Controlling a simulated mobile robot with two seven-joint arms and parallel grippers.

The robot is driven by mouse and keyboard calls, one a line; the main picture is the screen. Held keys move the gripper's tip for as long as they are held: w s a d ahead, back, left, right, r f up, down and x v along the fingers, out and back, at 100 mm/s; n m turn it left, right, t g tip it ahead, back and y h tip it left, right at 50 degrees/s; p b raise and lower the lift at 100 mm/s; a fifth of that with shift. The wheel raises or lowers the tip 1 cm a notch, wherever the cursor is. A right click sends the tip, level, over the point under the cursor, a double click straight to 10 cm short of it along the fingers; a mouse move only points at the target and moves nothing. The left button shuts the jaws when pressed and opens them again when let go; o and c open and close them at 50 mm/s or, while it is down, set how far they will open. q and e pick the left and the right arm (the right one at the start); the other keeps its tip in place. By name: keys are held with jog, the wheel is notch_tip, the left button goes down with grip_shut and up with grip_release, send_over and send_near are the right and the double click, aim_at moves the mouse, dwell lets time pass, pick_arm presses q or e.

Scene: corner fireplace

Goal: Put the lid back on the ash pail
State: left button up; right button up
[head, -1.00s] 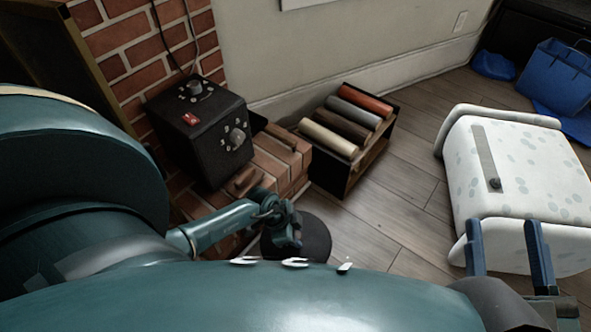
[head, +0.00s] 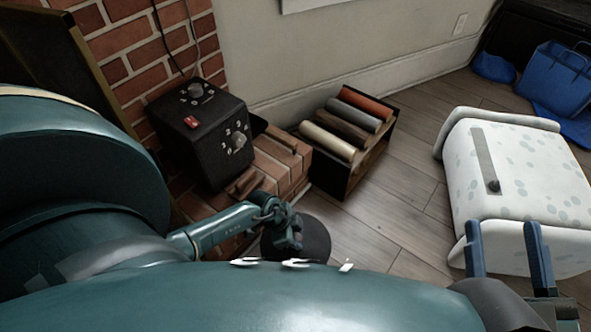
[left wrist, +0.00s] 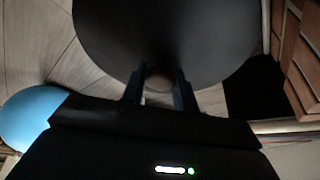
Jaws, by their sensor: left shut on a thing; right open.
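The lid is a dark round disc (head: 315,240), low in the middle of the head view beside the brick hearth. In the left wrist view the dark disc (left wrist: 165,35) fills the top middle. My left gripper (head: 290,242) is shut on the lid, its two fingers (left wrist: 160,80) on either side of a small knob at the disc's near edge. I cannot make out the ash pail; whatever is under the lid is hidden by the disc and my arm. My right gripper (head: 503,226) is open and empty in front of the white seat.
The brick hearth (head: 275,165) carries a black box with dials (head: 205,135). A black crate of coloured rolls (head: 345,170) stands behind. A white spotted seat (head: 535,170) is at right, with a blue bag (head: 553,78) beyond. Wooden floor (head: 405,210) between is clear.

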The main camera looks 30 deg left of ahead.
pick_arm(q)
jog(key=shift+f+p, duration=0.1)
jog(key=shift+p, duration=0.5)
dwell(1.1)
jog(key=o, duration=1.6)
